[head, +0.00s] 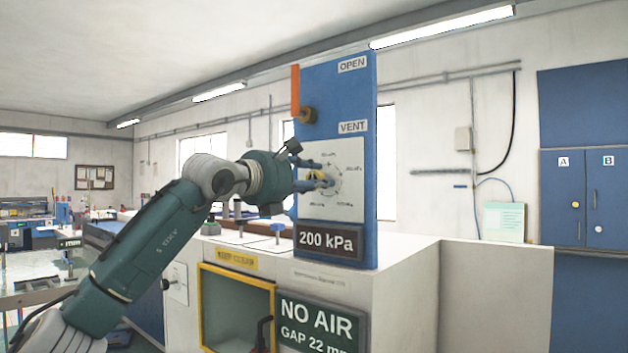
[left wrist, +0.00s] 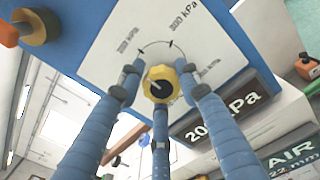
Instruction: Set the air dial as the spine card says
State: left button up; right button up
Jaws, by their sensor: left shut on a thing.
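The air dial's yellow knob (head: 316,175) sits on a white plate (head: 347,160) on an upright blue panel (head: 338,85). My left gripper (head: 322,178) has its fingers around this knob, and the left wrist view shows them closed about the yellow knob (left wrist: 161,84) with its pale pointer mark. Scale labels ring the knob; one reads 300 kPa (left wrist: 185,15). A dark display (head: 328,241) below the dial reads 200 kPa. I cannot tell which sheet is the spine card. My right gripper is out of view.
An orange lever (head: 296,90) stands upright on the panel's left edge, beside OPEN and VENT labels. Below is a yellow-framed opening (head: 237,306) and a NO AIR, GAP 22 sign (head: 318,328). A pale green sheet (head: 504,222) hangs by the blue cabinet (head: 585,195).

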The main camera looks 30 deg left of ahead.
pick_arm(q)
jog(key=m, duration=0.2)
jog(key=shift+d+r+m, duration=0.1)
jog(key=shift+r+m, duration=0.1)
jog(key=shift+m, duration=0.2)
jog(key=m+p, duration=0.1)
jog(key=m, duration=0.2)
jog(key=shift+m, duration=0.3)
jog(key=m+p, duration=0.2)
jog(key=m, duration=0.2)
jog(key=shift+f, duration=0.1)
jog(key=shift+f+m+p, duration=0.1)
jog(key=shift+m+p, duration=0.35)
jog(key=shift+m, duration=0.75)
jog(key=shift+d, duration=0.1)
jog(key=shift+f+m, duration=0.2)
jog(key=shift+m, duration=0.2)
jog(key=o, duration=1.1)
jog(key=shift+d, duration=0.1)
jog(key=shift+o, duration=0.2)
jog(key=shift+d+r, duration=0.1)
